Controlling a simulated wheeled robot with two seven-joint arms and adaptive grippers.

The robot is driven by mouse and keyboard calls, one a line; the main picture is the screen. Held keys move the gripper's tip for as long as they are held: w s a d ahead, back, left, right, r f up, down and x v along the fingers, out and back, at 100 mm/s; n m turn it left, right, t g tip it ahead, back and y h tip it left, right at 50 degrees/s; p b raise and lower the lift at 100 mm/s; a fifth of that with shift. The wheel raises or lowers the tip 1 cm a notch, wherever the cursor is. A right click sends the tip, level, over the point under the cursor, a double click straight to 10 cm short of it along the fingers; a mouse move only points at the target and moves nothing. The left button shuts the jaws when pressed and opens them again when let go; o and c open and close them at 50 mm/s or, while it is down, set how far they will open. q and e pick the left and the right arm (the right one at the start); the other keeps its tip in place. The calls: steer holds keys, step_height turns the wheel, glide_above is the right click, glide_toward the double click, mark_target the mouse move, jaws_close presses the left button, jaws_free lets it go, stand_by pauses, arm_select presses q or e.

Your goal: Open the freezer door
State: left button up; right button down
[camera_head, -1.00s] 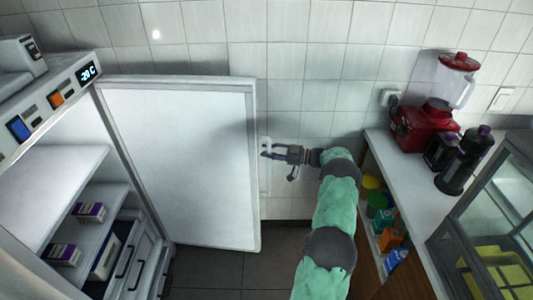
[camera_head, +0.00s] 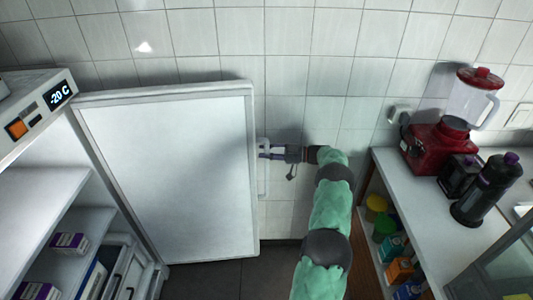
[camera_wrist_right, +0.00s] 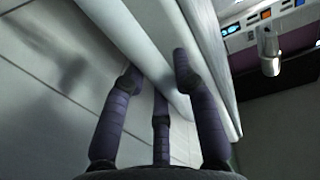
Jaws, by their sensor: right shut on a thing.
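The freezer door (camera_head: 170,165) stands wide open in the head view, its white inner side facing me. The freezer body (camera_head: 50,190) is at the left, with a display reading -20 C. A pale vertical handle (camera_head: 263,180) shows at the door's right edge. My right gripper (camera_head: 264,153) reaches in from the right and is shut on the handle. In the right wrist view, the purple fingers (camera_wrist_right: 155,85) close around the pale handle bar beside the door edge. My left gripper is not in view.
Boxes (camera_head: 69,243) sit on the freezer shelves. Tiled wall stands behind the door. Dark floor shows below it.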

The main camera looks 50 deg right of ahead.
steer(key=shift+w+a, duration=0.1)
steer(key=c, duration=0.9)
jaws_free()
steer(key=shift+a, duration=0.1)
steer(key=shift+c, duration=0.2)
steer(key=v, duration=1.2)
